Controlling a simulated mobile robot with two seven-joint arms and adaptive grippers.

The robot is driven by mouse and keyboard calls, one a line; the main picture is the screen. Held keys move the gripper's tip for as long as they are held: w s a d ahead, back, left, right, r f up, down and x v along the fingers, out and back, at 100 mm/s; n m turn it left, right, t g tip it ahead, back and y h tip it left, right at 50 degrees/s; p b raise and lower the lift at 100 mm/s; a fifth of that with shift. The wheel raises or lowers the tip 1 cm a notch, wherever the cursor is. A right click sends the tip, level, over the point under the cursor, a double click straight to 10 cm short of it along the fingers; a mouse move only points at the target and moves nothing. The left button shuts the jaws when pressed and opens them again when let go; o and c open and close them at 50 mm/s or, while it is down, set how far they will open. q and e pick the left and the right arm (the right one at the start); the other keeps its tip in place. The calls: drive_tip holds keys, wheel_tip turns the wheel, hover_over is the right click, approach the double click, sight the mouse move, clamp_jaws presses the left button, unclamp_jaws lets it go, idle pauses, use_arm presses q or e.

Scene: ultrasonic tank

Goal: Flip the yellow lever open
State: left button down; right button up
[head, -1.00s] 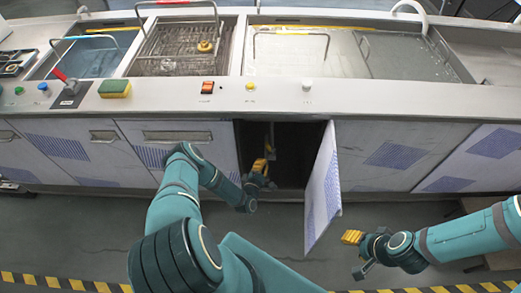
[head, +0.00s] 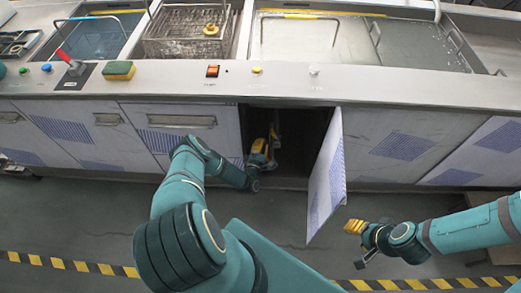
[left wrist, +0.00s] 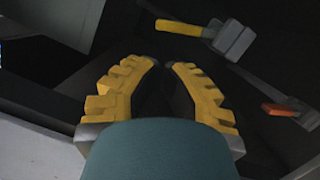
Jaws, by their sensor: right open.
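The yellow lever (left wrist: 179,28) shows at the top of the left wrist view, on a grey block-shaped body inside the dark cabinet. My left gripper (left wrist: 165,68) is in front of it, below it in that view, with its yellow fingers apart and nothing between them. In the head view my left gripper (head: 262,153) is inside the cabinet opening, left of the open door. The lever cannot be made out clearly in the head view. My right gripper (head: 358,243) is open and empty, right of the door.
The open cabinet door (head: 328,180) stands out between my two grippers. An orange-red handle (left wrist: 282,109) is at the right of the left wrist view. The counter (head: 400,88) with tanks runs above the cabinets. The floor (head: 80,220) in front is clear.

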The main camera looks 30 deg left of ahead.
sight(274, 135)
use_arm(q)
drive_tip(key=shift+b+x, duration=0.45)
drive_tip(key=shift+x, duration=2.1)
use_arm(e)
drive_tip(key=shift+w+f, duration=0.1)
drive_tip(key=shift+f, duration=0.45)
